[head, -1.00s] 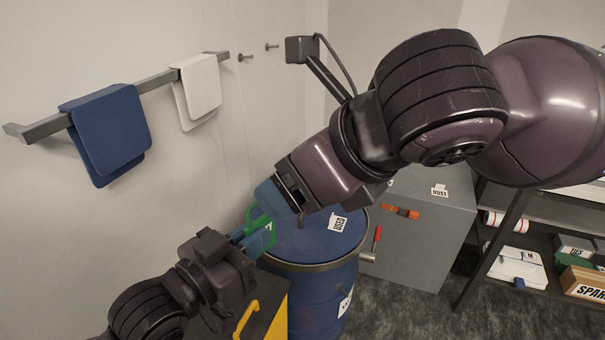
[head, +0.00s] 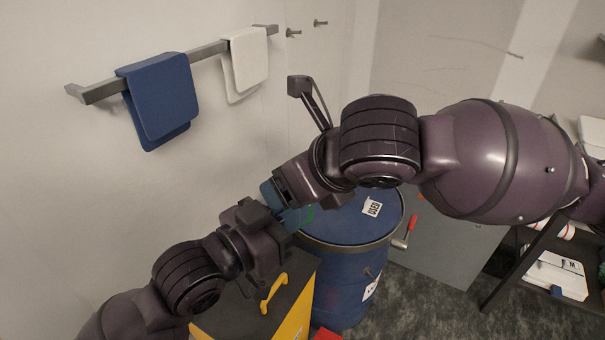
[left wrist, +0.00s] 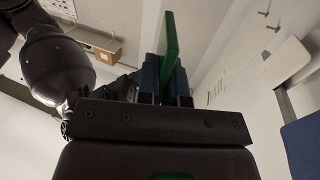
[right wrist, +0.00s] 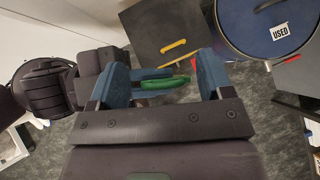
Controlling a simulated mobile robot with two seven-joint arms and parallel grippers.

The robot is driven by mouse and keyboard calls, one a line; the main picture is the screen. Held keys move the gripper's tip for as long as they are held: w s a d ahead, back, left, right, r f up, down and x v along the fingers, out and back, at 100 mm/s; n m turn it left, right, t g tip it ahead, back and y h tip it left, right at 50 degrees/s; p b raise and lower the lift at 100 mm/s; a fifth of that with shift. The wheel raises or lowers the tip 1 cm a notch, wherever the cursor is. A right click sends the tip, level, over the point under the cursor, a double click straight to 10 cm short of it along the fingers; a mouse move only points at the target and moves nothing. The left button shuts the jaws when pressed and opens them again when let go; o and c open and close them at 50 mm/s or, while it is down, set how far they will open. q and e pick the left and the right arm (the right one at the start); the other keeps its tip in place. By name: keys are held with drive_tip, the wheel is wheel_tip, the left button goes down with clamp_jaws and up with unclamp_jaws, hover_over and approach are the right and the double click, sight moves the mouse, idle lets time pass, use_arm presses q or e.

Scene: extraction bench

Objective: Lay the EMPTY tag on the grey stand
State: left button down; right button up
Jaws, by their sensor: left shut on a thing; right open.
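A thin green piece, which looks like the tag, is held in my left gripper (left wrist: 165,78). It stands out past the blue fingers in the left wrist view (left wrist: 170,42); no lettering is readable. In the right wrist view the green piece (right wrist: 165,84) lies between the spread blue fingers of my right gripper (right wrist: 165,74), which is open around it. In the head view the two grippers meet tip to tip in front of the blue drum, and only a bit of green (head: 309,214) shows. I cannot make out the grey stand for certain.
The blue drum (head: 345,222) has a USED label. A dark bin (head: 240,308) with a yellow handle (head: 273,293) stands left of it, a grey cabinet (head: 450,245) right. Blue (head: 160,95) and white (head: 248,58) cloths hang on a wall rail. A shelf stands far right.

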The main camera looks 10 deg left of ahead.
drive_tip(key=c, duration=0.6)
use_arm(q)
drive_tip(key=c, duration=1.7)
unclamp_jaws()
use_arm(e)
drive_tip(key=shift+c, duration=0.9)
use_arm(q)
drive_tip(key=o, duration=0.5)
drive_tip(key=shift+o, duration=0.2)
